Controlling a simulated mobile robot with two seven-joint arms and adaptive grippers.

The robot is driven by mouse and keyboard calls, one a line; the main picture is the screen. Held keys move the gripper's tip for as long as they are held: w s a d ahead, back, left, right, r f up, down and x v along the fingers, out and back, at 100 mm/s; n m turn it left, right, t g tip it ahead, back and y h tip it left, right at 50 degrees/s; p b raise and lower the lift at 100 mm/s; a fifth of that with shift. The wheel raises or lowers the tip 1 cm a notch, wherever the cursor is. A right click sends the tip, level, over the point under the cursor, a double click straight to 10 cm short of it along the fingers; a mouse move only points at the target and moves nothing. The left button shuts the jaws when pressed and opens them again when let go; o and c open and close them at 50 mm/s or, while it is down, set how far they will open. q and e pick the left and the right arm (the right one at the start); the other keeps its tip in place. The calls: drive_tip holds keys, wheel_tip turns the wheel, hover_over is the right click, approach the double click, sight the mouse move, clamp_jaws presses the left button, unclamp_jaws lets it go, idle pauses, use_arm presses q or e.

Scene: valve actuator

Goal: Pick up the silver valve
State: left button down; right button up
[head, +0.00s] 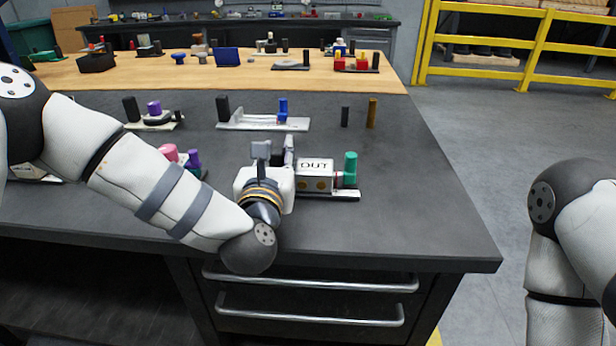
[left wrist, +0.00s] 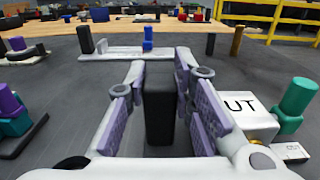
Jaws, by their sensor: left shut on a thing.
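A silver-grey box marked OUT (head: 314,173) sits on a pale base plate (head: 335,195) near the front of the dark bench, with a green cylinder (head: 350,168) at its right. It also shows in the left wrist view (left wrist: 252,118), cut by my gripper. I take this unit to be the silver valve. My left gripper (head: 276,150) is just left of the box. In the left wrist view its pads are shut on an upright dark post (left wrist: 160,112). The post's foot is hidden, so I cannot tell whether it joins the base plate. My right gripper is out of view.
A pink and purple unit (head: 170,153) stands left of my gripper. Behind are a blue-knobbed unit (head: 283,110), a thin dark peg (head: 345,116) and a brown peg (head: 372,113). The bench's right front is clear.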

use_arm(q)
drive_tip(key=shift+r, duration=0.15)
wheel_tip(320, 180, up, 9)
drive_tip(key=shift+f, duration=0.2)
wheel_tip(320, 180, down, 5)
drive_tip(key=shift+f, duration=1.45)
drive_tip(key=shift+f, duration=0.5)
